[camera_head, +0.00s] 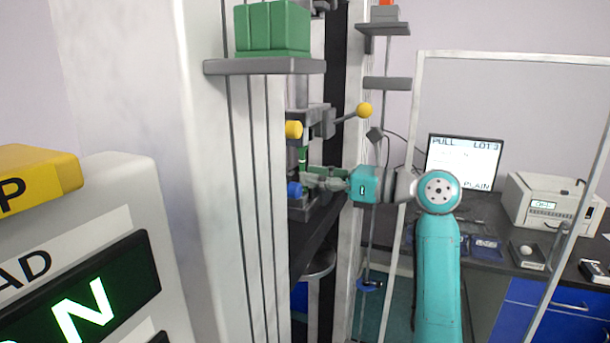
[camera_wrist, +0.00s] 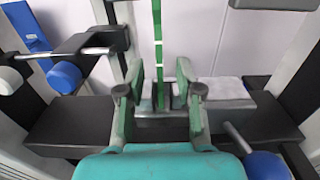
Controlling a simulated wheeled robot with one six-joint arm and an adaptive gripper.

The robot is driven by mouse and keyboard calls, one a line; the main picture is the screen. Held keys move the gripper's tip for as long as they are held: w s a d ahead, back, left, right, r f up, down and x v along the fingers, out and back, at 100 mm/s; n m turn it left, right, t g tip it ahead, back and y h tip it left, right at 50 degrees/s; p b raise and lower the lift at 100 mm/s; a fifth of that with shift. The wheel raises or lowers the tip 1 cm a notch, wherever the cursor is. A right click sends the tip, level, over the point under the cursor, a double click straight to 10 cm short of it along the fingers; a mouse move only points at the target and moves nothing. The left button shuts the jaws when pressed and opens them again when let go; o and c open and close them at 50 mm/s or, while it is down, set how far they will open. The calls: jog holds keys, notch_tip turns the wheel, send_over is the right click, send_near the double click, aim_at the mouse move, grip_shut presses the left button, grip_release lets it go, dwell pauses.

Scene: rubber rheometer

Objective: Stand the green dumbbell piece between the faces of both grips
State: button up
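The green dumbbell piece (camera_wrist: 158,42) stands upright in the wrist view as a narrow strip, its top cut off by the frame edge. It also shows small in the head view (camera_head: 303,154). Its lower end comes down at the lower grip (camera_wrist: 232,90); whether the faces touch it I cannot tell. My gripper (camera_wrist: 160,75) has its two fingers apart, one on each side of the strip, with a visible gap on both sides. In the head view my gripper (camera_head: 312,177) reaches the machine from the right. The upper grip (camera_head: 318,119) is above it, with yellow knobs.
Blue knobs (camera_head: 294,189) flank the lower grip, close to my fingers. A green block (camera_head: 272,28) rests on a grey shelf (camera_head: 264,67). A monitor (camera_head: 464,163) and a white instrument (camera_head: 552,203) stand at right.

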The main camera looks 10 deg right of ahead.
jog(key=v, duration=0.9)
jog(key=shift+s+d, duration=0.1)
